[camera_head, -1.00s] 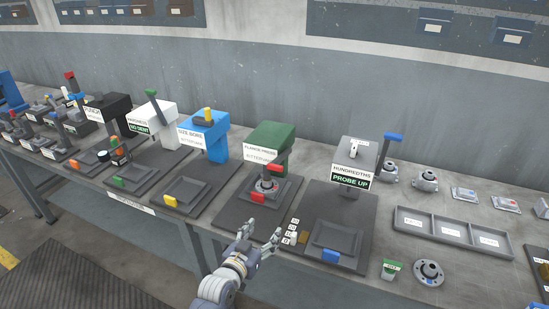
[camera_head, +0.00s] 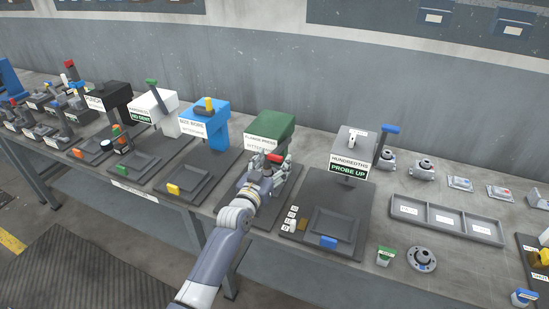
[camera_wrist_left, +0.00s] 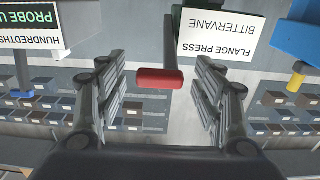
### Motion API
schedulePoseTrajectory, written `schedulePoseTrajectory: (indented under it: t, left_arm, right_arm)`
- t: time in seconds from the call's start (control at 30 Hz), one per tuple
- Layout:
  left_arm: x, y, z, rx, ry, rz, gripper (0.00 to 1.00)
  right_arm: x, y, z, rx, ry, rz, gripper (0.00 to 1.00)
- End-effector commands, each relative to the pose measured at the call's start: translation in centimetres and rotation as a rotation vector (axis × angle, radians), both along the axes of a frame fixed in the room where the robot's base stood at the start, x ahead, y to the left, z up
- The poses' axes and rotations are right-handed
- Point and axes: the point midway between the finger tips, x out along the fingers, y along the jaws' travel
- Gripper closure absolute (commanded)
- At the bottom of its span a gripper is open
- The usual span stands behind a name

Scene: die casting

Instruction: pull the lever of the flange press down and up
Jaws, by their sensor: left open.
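The flange press (camera_head: 270,131) is a green-topped block with a white name label, standing at the back of its dark base. Its lever ends in a red handle (camera_head: 275,158) in front of the label. My left gripper (camera_head: 264,168) is at the press front and covers much of the base and the fixture on it. In the left wrist view, which shows the press label upside down, the red handle (camera_wrist_left: 160,78) lies between the two open fingers (camera_wrist_left: 162,90). I see a gap on both sides of it. My right gripper is not in view.
The HUNDREDTHS station (camera_head: 352,150) stands close on the right, the blue size-bore station (camera_head: 205,122) on the left. A three-part grey tray (camera_head: 447,219) and a round flange (camera_head: 421,259) lie further right. The floor in front of the bench is clear.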

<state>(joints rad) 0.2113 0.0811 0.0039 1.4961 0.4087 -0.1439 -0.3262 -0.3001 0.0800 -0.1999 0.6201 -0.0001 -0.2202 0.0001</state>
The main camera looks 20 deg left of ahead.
Motion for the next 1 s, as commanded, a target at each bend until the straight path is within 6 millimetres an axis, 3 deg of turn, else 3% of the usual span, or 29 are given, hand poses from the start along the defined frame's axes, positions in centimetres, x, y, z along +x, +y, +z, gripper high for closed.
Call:
schedulePoseTrajectory:
  t: [0.2, 0.5, 0.8, 1.0]
  left_arm:
    - [1.3, 0.0, 0.0, 0.000, 0.001, 0.000, 0.38]
    - [1.5, 0.0, 0.0, 0.000, 0.001, 0.000, 0.38]
    - [1.4, 0.0, 0.0, 0.000, 0.001, 0.000, 1.00]
    - [1.9, 0.0, 0.2, 0.001, 0.001, 0.000, 1.00]
  right_arm:
    - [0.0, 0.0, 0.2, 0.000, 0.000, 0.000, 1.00]
    - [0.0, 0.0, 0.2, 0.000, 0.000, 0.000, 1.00]
    - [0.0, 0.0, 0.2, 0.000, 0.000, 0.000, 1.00]
    - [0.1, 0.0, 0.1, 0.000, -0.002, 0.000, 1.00]
